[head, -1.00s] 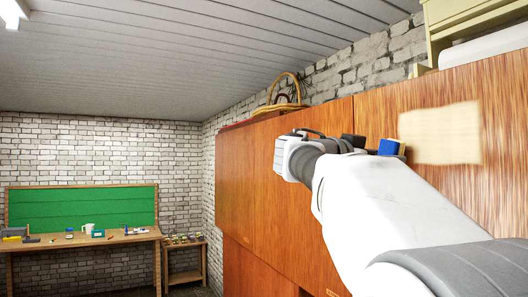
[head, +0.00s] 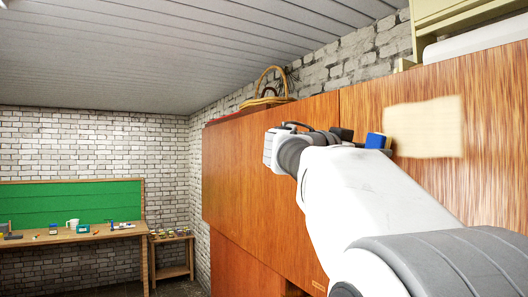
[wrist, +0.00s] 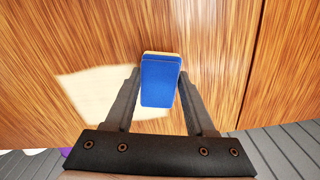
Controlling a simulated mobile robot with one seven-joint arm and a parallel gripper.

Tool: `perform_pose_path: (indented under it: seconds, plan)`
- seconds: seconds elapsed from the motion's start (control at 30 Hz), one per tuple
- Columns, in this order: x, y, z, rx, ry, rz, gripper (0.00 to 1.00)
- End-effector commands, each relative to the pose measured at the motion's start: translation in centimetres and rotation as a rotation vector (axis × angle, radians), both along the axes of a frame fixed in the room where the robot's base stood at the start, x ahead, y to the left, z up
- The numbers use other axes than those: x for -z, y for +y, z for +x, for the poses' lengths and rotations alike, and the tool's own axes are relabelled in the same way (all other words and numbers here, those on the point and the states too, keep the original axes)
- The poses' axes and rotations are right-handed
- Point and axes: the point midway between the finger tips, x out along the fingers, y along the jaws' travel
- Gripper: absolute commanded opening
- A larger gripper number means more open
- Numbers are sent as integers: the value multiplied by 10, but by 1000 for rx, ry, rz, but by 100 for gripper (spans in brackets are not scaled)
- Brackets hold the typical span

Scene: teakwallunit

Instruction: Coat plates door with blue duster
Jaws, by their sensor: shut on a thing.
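The blue duster (wrist: 160,82) is a blue block with a thin pale layer at its far side, seen between my fingers in the wrist view. My gripper (wrist: 159,76) is shut on it. In the head view the duster (head: 376,141) shows as a small blue piece at the upper cabinet door (head: 482,100), close to or touching the wood; I cannot tell which. A pale, roughly rectangular patch (head: 425,127) marks this brown door just right of the duster. The patch also shows left of the gripper in the wrist view (wrist: 90,98). My arm hides the door's lower part.
Another upper door (head: 300,115) adjoins on the left, with a vertical seam between. A wicker basket (head: 264,98) and a cream shelf unit (head: 435,12) stand on top. A workbench (head: 80,238) with a green board is far left.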

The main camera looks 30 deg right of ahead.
Motion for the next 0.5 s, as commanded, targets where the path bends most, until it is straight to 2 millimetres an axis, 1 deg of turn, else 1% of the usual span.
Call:
perform_pose_path:
  seconds: [0.5]
  plan:
    - [0,-11,1,1,0,0,11]
